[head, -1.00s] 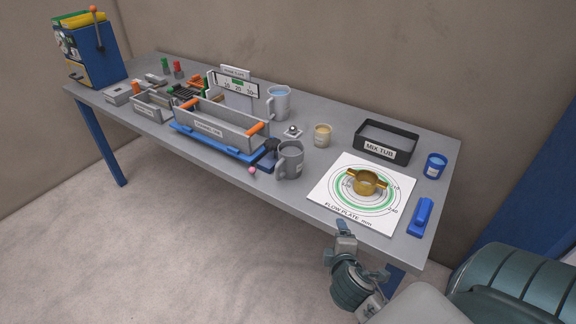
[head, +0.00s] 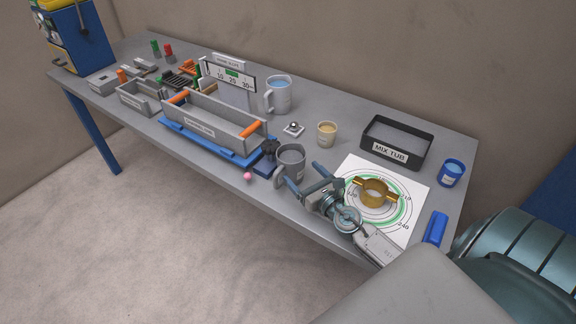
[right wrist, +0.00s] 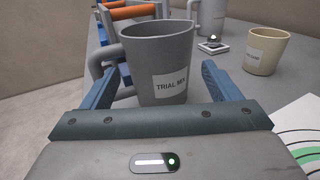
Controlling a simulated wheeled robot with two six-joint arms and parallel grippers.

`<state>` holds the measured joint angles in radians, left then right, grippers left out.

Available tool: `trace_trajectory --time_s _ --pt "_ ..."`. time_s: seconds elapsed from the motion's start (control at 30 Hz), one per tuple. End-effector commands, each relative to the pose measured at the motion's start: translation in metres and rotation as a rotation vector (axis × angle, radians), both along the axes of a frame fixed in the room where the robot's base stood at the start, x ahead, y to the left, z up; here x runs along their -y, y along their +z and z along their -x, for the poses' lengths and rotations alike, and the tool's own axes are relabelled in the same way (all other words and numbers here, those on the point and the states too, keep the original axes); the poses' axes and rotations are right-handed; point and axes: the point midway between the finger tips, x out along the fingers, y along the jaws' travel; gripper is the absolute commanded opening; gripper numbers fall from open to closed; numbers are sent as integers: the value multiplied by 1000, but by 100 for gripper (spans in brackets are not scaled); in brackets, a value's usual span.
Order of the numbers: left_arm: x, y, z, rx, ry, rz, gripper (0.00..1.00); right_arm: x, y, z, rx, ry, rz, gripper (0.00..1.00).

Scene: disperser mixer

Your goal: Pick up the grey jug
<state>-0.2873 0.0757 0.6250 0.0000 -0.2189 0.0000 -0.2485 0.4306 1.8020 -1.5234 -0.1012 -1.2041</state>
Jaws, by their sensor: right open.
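The grey jug (head: 291,157) stands upright near the front edge of the table. In the right wrist view it (right wrist: 150,52) carries a "TRIAL MIX" label, and its handle is on the left. My right gripper (head: 304,176) is open just to the front right of the jug. In the wrist view the jug's lower body shows between the two fingers (right wrist: 157,70), with the left finger in front of the handle. I cannot tell if either finger touches it. My left gripper is not in view.
A paler jug with blue liquid (head: 280,97) stands behind. A beige cup (head: 327,133), black mix tub (head: 424,151) and white flow plate (head: 415,194) with a brass ring (head: 374,191) lie to the right. A grey tray (head: 213,121) on a blue base is to the left.

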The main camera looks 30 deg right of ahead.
Motion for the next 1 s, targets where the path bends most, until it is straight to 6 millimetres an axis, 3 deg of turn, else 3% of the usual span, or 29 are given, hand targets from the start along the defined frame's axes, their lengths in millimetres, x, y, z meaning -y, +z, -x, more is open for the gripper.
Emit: trace_trajectory --time_s 0.1,0.2,0.33,0.57,0.7,0.97,1.0 --pt "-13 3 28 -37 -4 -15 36 0 1 -16 2 -2 -2 83" --pt "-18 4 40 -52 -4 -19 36 0 1 -23 1 -1 -2 83" --pt "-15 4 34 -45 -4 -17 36 -1 -1 -31 1 -2 -5 83" --pt "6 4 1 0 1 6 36 -3 -3 -64 3 -3 -5 83" --pt "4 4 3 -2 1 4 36 -3 -4 -75 2 -1 -5 83" --pt "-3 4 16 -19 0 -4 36 -3 -4 -76 0 -2 -5 83" --pt "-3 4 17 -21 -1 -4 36 -3 -4 -76 1 -2 -5 75"
